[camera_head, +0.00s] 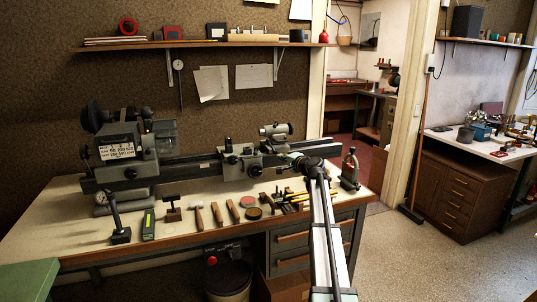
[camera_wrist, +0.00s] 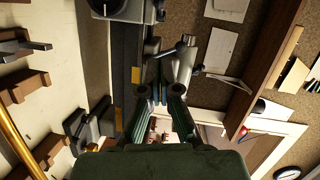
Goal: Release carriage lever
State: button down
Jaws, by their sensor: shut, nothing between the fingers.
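The carriage (camera_head: 243,163) is a grey block with dark knobs, mounted on the long dark bed (camera_head: 190,161) of the bench lathe. In the wrist view, a grey block with a round knob (camera_wrist: 122,9) stands at the top edge, beyond my fingers. I cannot clearly tell the release lever from the other knobs and handles. My gripper (camera_wrist: 155,92) is shut and empty, with green fingers and dark tips beside the bed. In the head view it is near the bed's right end, partly hidden by my arm. A gap shows between the tips and the knobbed block.
A grey metal fitting with a short cylinder (camera_wrist: 184,58) is close to my fingertips. Hammers and other hand tools (camera_head: 217,213) lie along the front of the bench (camera_head: 75,222). A shelf (camera_head: 200,43) runs above.

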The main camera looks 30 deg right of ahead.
jog(key=p, duration=0.4)
send_near(257, 154)
jog(key=w+d, duration=0.4)
jog(key=w, duration=0.1)
jog(key=w+a, duration=0.1)
jog(key=w+a+p, duration=0.1)
jog(key=a, duration=0.1)
jog(key=shift+w+a+f, duration=0.1)
jog(key=shift+w+f, duration=0.1)
jog(key=shift+f, duration=0.15)
jog(key=shift+w+a+f+b, duration=0.25)
jog(key=shift+a+b, duration=0.2)
jog(key=shift+b, duration=0.15)
jog(key=shift+a, duration=0.2)
jog(key=shift+a+r, duration=0.1)
jog(key=shift+r, duration=0.1)
